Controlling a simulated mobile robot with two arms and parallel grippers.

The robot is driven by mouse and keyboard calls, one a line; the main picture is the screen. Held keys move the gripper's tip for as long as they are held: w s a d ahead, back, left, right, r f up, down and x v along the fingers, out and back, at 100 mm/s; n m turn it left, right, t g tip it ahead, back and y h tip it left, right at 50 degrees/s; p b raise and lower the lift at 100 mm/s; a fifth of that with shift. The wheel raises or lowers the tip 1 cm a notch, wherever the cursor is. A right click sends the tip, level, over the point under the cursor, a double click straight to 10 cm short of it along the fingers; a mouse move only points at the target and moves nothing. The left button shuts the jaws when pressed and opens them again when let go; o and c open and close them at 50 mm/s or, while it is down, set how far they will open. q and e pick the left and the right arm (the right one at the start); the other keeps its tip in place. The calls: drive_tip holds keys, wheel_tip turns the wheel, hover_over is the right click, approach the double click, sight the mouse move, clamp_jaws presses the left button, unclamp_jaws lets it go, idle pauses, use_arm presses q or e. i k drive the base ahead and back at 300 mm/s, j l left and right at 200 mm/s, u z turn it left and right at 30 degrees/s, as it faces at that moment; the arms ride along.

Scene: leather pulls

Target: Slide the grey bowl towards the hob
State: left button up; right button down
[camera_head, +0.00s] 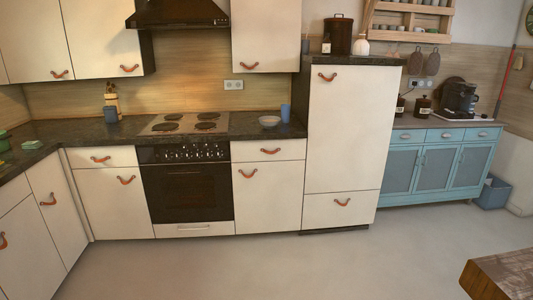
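The grey bowl (269,121) sits on the dark countertop (250,130), to the right of the hob. It is small, light grey and upright. The hob (187,123) has several dark round plates on a light surface and lies above the oven. A stretch of bare counter lies between the bowl and the hob. Neither of my grippers shows in the head view.
A blue cup (285,113) stands just right of the bowl, near the tall white cabinet (347,130). The floor (230,265) before the oven is clear. A wooden table corner (500,275) juts in at lower right.

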sight(270, 123)
drive_tip(key=i+l, duration=0.15)
drive_tip(key=i, duration=0.55)
drive_tip(key=i+l, duration=0.15)
drive_tip(key=i, duration=0.55)
drive_tip(key=i+l, duration=0.15)
drive_tip(key=i, duration=0.55)
